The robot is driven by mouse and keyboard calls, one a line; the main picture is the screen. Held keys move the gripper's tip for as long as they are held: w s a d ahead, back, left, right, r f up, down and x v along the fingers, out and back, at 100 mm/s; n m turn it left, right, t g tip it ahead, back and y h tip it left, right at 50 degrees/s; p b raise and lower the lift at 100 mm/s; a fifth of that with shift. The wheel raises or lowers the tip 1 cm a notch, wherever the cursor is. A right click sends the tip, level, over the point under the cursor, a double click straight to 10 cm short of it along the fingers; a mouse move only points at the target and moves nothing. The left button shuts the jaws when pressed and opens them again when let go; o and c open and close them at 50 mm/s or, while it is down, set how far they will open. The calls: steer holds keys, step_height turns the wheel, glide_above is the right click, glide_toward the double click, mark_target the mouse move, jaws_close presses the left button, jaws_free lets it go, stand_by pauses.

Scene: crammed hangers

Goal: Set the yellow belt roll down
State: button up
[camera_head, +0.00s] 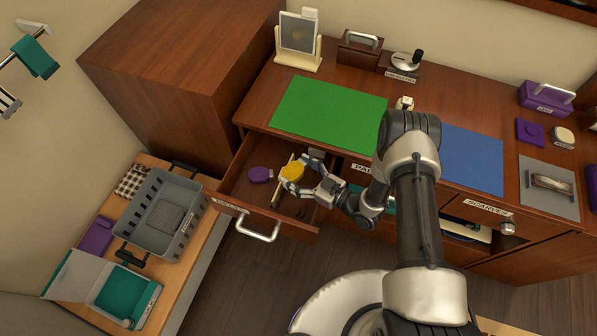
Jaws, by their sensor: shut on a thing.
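The yellow belt roll (293,171) is between the fingers of my gripper (290,173), over the open drawer (232,184). My gripper is shut on it. A purple roll (260,174) lies in the drawer to the left of the yellow one. A light divider strip (280,184) runs through the drawer beside my gripper. I cannot tell whether the yellow roll touches the drawer floor. My fingers hide part of the roll and of the drawer's right side.
The drawer handle (258,232) sticks out at the front. Above are a green mat (330,112) and a blue mat (470,160) on the dresser top. A grey basket (165,215) stands on a bench at left. A tall wooden cabinet (180,80) borders the drawer.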

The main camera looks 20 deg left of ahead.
steer(key=shift+f+b, duration=0.35)
steer(key=shift+f, duration=0.15)
steer(key=o, duration=1.1)
steer(key=shift+r, duration=0.15)
steer(key=shift+r+p, duration=0.25)
steer(key=shift+p, duration=0.1)
steer(key=shift+r+p, duration=0.5)
steer(key=p+v, duration=0.1)
steer(key=v, duration=1.1)
steer(key=shift+f+p, duration=0.3)
steer(key=shift+p, duration=0.05)
